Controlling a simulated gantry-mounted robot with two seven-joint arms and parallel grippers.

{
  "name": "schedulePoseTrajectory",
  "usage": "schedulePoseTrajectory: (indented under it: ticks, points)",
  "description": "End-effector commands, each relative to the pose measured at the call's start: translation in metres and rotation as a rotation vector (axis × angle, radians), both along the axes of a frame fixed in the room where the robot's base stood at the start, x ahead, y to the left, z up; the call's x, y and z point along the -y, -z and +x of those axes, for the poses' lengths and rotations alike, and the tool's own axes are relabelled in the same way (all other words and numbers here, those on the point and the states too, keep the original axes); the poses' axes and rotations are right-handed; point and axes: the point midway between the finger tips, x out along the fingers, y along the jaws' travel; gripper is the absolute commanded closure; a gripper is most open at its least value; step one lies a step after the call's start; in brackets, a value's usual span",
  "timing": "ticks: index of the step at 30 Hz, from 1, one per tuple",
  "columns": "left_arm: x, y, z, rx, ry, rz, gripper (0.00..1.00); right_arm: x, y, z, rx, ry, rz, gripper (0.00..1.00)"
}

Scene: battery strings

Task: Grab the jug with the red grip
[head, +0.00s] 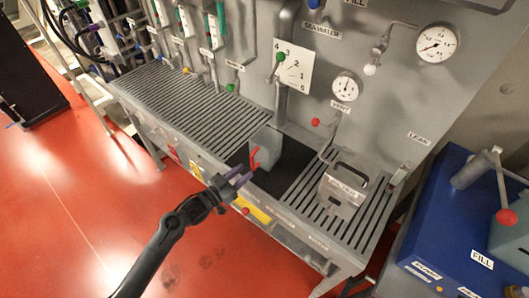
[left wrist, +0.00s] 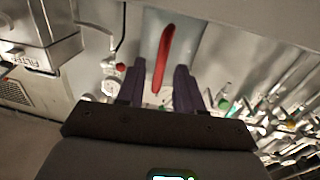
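The jug (head: 266,143) is a grey-green container with a red grip (head: 254,158) facing the front. It stands on a dark area of the bench in the head view. My left gripper (head: 241,176) is just in front of and below the red grip. In the left wrist view the red grip (left wrist: 163,60) runs between the two open fingers (left wrist: 158,88), with the jug body (left wrist: 188,38) behind it. The fingers look apart from the grip, and I cannot tell whether any part touches. My right gripper is not in view.
A metal box with a black handle (head: 343,190) stands on the slatted bench right of the jug. A slatted drain top (head: 185,100) lies to the left. Gauges and a lever plate (head: 294,68) are on the wall behind. A blue unit (head: 450,225) stands at the right.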

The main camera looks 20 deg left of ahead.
Motion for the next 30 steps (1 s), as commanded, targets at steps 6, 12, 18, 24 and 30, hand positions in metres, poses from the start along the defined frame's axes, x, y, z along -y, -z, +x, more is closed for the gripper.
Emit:
schedulePoseTrajectory:
  ticks: [6, 12, 18, 24, 30]
  points:
    - [0.007, -0.003, 0.014, 0.001, -0.001, 0.0, 0.64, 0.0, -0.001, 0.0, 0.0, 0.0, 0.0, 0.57]
    - [0.019, -0.005, 0.037, 0.001, -0.001, 0.0, 0.64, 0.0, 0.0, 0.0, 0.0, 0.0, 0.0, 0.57]
    - [0.025, -0.004, 0.047, 0.0, -0.001, 0.0, 0.64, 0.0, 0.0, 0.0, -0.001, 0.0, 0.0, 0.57]
    - [0.025, -0.004, 0.047, -0.001, -0.001, 0.0, 0.64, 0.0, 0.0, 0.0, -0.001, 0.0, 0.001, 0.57]
    - [0.025, -0.004, 0.047, 0.0, -0.001, 0.0, 0.92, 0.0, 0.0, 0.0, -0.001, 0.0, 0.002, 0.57]
